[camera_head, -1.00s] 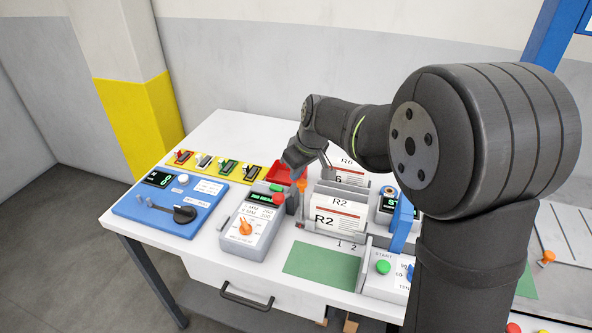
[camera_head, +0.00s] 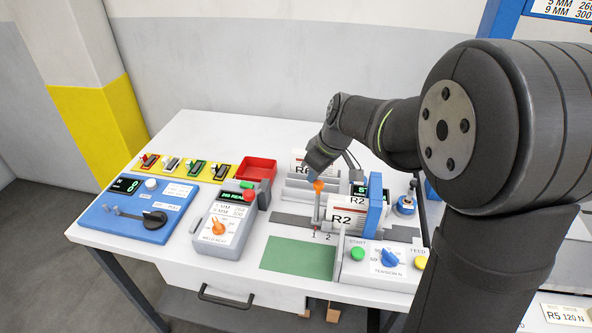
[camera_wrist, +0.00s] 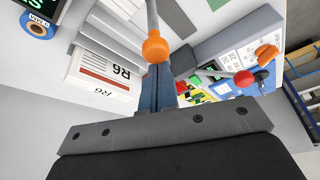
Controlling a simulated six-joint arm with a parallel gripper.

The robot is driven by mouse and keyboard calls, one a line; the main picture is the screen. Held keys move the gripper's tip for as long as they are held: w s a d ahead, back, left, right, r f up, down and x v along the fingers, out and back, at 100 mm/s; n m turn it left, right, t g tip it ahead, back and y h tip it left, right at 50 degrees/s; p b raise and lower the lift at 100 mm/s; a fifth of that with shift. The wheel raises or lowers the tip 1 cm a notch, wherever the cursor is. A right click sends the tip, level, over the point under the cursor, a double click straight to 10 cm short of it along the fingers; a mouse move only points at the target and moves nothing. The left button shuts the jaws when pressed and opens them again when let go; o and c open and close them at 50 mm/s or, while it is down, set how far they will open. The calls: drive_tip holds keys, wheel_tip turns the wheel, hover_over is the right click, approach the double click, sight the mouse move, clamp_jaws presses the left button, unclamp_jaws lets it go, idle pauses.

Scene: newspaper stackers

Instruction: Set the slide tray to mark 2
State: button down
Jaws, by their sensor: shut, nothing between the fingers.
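The slide tray carries a white paper stack marked R2 (camera_head: 350,216) on a grey rail (camera_head: 287,219). A grey post with an orange knob (camera_head: 319,186) stands at the tray's left end. Marks 1 (camera_head: 314,234) and 2 (camera_head: 328,236) are on the rail's front side; the post's foot is close to mark 1, left of mark 2. My gripper (camera_head: 317,172) is shut and empty, low at the knob. In the wrist view the shut fingers (camera_wrist: 157,75) are right beside the orange knob (camera_wrist: 155,47); I cannot tell whether they touch.
A blue upright (camera_head: 375,204) stands close at the stack's right. A grey box with an orange dial (camera_head: 218,229) and red-knobbed lever is to the left. An R6 stack (camera_wrist: 103,72) lies behind. A green mat (camera_head: 298,258) is clear in front.

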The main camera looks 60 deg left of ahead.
drive_tip(key=shift+w+d, duration=1.2)
wheel_tip(320, 180, up, 10)
drive_tip(key=shift+a, duration=0.25)
